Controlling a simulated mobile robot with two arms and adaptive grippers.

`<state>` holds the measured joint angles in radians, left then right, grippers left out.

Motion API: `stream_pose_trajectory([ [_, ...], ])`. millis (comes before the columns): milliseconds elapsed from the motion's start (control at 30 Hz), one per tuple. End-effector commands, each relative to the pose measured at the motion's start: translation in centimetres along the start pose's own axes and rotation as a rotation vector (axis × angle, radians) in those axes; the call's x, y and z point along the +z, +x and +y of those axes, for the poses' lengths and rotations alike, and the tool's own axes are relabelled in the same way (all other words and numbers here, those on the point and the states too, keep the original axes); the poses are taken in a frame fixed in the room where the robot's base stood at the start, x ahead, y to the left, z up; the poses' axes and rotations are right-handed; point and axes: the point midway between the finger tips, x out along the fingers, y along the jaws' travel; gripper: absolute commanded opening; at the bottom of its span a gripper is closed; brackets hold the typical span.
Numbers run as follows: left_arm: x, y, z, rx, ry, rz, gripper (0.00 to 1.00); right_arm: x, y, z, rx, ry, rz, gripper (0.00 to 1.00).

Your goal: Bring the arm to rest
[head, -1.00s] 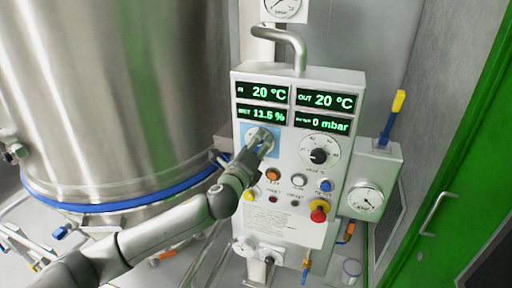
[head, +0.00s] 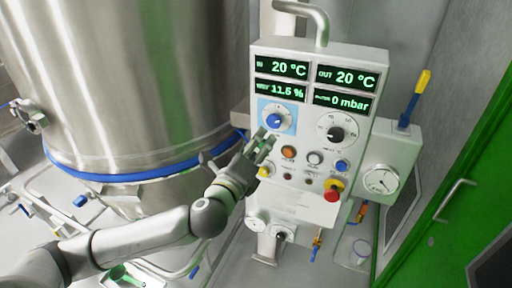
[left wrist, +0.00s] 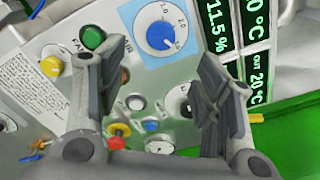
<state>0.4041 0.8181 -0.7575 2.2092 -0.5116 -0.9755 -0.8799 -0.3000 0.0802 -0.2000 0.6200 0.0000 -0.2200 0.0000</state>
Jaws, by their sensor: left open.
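My left gripper (head: 262,148) is in front of the lower left part of the control panel (head: 290,208), below the blue dial (head: 273,119). Its fingers are apart and nothing is between them. In the left wrist view, the open fingers of the left gripper (left wrist: 155,95) frame the panel's buttons, and the blue dial (left wrist: 160,36) shows above them, clear of the fingers. My left arm comes in from the lower left. My right gripper is not in view.
A large steel vessel (head: 130,80) with a blue band stands left of the panel. A black dial (head: 336,133), coloured buttons and a red emergency stop (head: 332,191) are on the panel. A gauge box (head: 388,155) and a green door (head: 470,170) are at the right.

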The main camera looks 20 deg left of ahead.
Motion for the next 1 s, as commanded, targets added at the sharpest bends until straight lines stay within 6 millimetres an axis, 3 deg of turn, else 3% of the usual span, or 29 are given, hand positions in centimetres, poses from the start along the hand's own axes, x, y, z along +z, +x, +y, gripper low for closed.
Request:
stream_pose_trajectory([
  [433,0.0,-0.1,0.0,0.0,0.0,0.0,0.6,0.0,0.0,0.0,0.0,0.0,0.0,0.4],
  [567,-0.8,0.5,1.8,0.027,-0.027,0.008,0.6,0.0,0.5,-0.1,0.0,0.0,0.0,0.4],
  [667,-2.6,1.7,6.1,0.096,-0.095,0.023,0.6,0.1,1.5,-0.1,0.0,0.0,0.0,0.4],
  [833,-7.5,3.2,17.8,0.287,-0.295,0.048,0.6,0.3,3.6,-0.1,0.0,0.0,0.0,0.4],
  [1000,-12.8,2.1,29.7,0.487,-0.512,0.046,0.6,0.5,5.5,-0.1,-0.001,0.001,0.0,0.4],
])
